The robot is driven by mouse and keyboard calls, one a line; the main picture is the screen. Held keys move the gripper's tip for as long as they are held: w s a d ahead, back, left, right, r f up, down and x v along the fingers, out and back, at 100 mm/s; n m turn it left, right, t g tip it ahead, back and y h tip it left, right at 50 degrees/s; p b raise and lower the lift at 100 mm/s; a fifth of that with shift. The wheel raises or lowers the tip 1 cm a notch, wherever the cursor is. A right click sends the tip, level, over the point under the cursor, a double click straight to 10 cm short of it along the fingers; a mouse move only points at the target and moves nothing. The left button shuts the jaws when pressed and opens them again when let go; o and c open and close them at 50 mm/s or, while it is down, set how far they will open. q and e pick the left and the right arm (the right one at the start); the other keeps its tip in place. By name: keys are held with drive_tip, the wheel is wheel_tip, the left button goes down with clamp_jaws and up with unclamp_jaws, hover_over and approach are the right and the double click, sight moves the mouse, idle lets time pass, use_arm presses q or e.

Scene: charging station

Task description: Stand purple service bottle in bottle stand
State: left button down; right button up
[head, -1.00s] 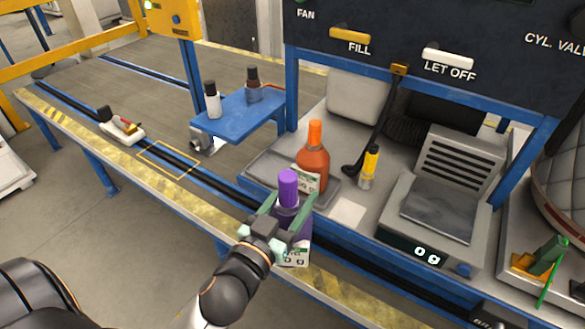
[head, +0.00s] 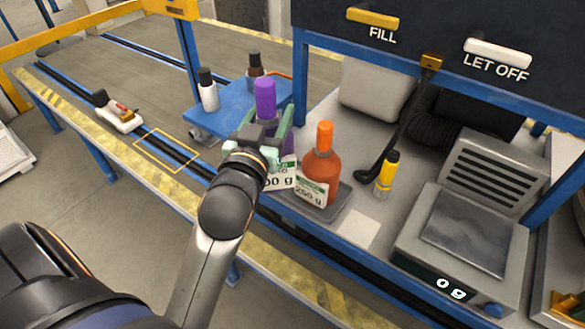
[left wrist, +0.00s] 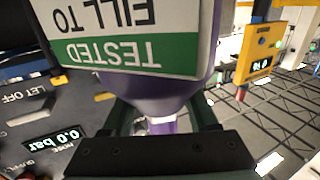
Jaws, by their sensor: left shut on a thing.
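The purple service bottle (head: 265,97) has a purple cap and a white label. My left gripper (head: 264,140) is shut on it and holds it roughly upright, in front of the blue shelf. In the left wrist view the bottle (left wrist: 150,95) fills the middle, with a green and white label. A blue shelf (head: 225,118), perhaps the bottle stand, carries a white bottle (head: 208,92) and a dark bottle (head: 256,66). The held bottle hides part of the shelf. Its base is hidden, so I cannot tell whether it touches anything. My right gripper is not in view.
An orange bottle (head: 321,170) stands on a grey tray (head: 343,199) just right of my gripper. A yellow-capped tube (head: 387,175) and a scale (head: 465,235) reading 0 g are further right. A blue post (head: 299,75) rises beside the shelf.

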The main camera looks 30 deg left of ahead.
use_arm(q)
drive_tip(key=w+a+f+b, duration=0.1)
drive_tip(key=b, duration=0.2)
drive_tip(key=shift+w, duration=0.2)
drive_tip(key=shift+w+b, duration=0.15)
drive_tip(key=shift+b, duration=0.25)
drive_tip(key=w+a+f+b, duration=0.2)
drive_tip(key=w+a+f, duration=0.4)
drive_tip(key=w+f, duration=0.4)
drive_tip(key=shift+w+f, duration=0.15)
drive_tip(key=shift+f, duration=0.7)
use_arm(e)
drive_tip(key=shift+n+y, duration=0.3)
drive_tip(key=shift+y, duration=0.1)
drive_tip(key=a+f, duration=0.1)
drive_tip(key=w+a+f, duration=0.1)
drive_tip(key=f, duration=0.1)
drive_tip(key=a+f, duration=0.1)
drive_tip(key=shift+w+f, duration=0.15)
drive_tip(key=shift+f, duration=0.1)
use_arm(q)
drive_tip(key=shift+f+b, duration=0.1)
drive_tip(key=shift+b, duration=0.2)
